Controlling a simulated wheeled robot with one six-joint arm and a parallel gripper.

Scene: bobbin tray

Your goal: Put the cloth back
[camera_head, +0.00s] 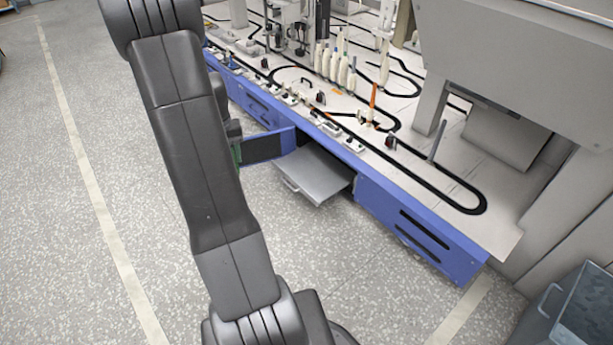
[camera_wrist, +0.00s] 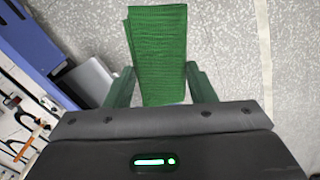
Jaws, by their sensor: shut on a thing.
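A green ribbed cloth (camera_wrist: 158,42) hangs between the two fingers of my gripper (camera_wrist: 159,76) in the wrist view. The gripper is shut on it and holds it above the speckled floor. In the head view my own arm hides most of the gripper and cloth; only a thin green sliver (camera_head: 237,153) shows at the arm's right edge, and I cannot tell which of the two it is. A grey drawer or tray (camera_head: 318,173) sticks out of the blue bench front, beside an open blue flap (camera_head: 265,146). The grey drawer also shows in the wrist view (camera_wrist: 88,80), left of the cloth.
The white bench top (camera_head: 455,178) carries black tracks, several cream bobbins (camera_head: 343,72) and small fittings. A grey machine housing (camera_head: 500,50) overhangs its right end. A grey bin (camera_head: 585,310) stands at the lower right. The floor (camera_head: 350,270) before the bench is clear.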

